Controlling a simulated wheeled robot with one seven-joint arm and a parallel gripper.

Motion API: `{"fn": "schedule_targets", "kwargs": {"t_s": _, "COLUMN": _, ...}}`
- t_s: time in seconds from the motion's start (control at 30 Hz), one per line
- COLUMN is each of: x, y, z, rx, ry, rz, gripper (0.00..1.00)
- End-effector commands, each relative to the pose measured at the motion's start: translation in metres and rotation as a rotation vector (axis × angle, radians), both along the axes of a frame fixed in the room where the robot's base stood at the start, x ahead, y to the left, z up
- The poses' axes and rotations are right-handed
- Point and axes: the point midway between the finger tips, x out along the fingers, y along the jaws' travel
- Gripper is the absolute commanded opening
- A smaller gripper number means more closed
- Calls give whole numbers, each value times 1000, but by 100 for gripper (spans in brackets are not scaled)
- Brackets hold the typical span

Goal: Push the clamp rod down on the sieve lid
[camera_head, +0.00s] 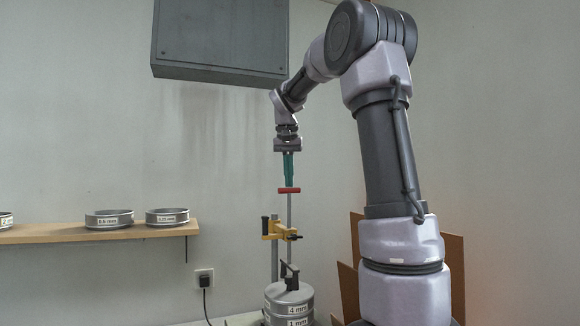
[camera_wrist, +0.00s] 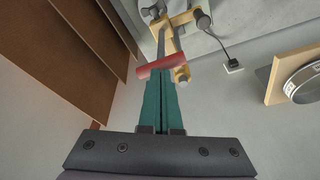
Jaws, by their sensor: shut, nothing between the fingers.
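My gripper (camera_head: 288,183) points straight down with its green fingers shut and empty. The tips are at the red crossbar handle (camera_head: 289,190) on top of the clamp rod (camera_head: 289,212); I cannot tell if they touch it. The rod runs upright through a yellow clamp bracket (camera_head: 279,231) towards a black fitting (camera_head: 289,277) above the sieve lid (camera_head: 284,292). Whether the rod's foot presses on the lid is unclear. In the wrist view the shut fingers (camera_wrist: 161,84) end at the red handle (camera_wrist: 161,67), with the bracket (camera_wrist: 176,22) beyond.
The sieve stack (camera_head: 288,310) carries size labels. A wooden shelf (camera_head: 70,235) at left holds several sieves. A grey wall cabinet (camera_head: 222,38) hangs above left of my arm. A brown panel (camera_head: 453,265) stands at right. A socket (camera_head: 204,278) with a cable is on the wall.

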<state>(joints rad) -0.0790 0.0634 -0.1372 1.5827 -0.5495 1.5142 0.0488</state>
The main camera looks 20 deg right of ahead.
Motion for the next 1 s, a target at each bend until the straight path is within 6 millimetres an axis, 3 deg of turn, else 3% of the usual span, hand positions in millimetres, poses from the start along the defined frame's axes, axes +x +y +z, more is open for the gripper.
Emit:
{"fn": "schedule_targets", "kwargs": {"t_s": 0.63, "x": 0, "y": 0, "z": -23, "rx": -1, "ry": 1, "rz": 1, "gripper": 0}}
{"fn": "schedule_targets", "kwargs": {"t_s": 1.0, "x": 0, "y": 0, "z": -16, "rx": -1, "ry": 0, "rz": -1, "gripper": 0}}
